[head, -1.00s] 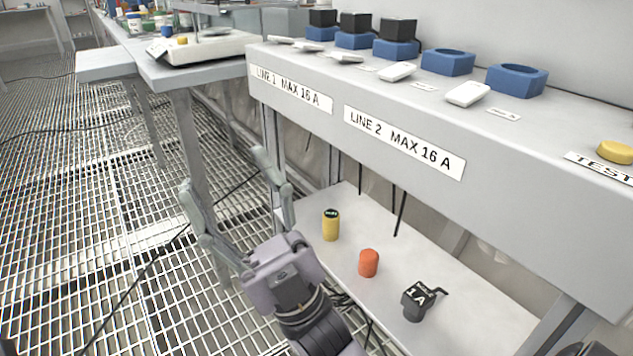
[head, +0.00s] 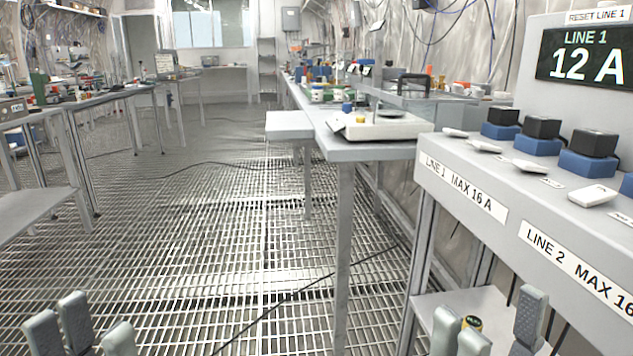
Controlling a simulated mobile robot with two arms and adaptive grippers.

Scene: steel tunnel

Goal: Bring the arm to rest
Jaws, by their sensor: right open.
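My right gripper (head: 490,330) is at the bottom right of the head view. Its grey fingers stand upright and spread apart, so it is open. It shows in front of the lower shelf (head: 468,301). My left gripper (head: 80,332) is at the bottom left over the floor grating. Its fingers are apart with nothing visible between them. Both wrists and arms are below the picture.
The panel with LINE 1 and LINE 2 labels (head: 462,188) stands at the right, with blue sockets, black plugs and a display (head: 585,55) reading 12 A. A grey table (head: 370,150) stands mid-picture. A bench (head: 35,205) stands left. A cable (head: 300,292) crosses the open grating floor.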

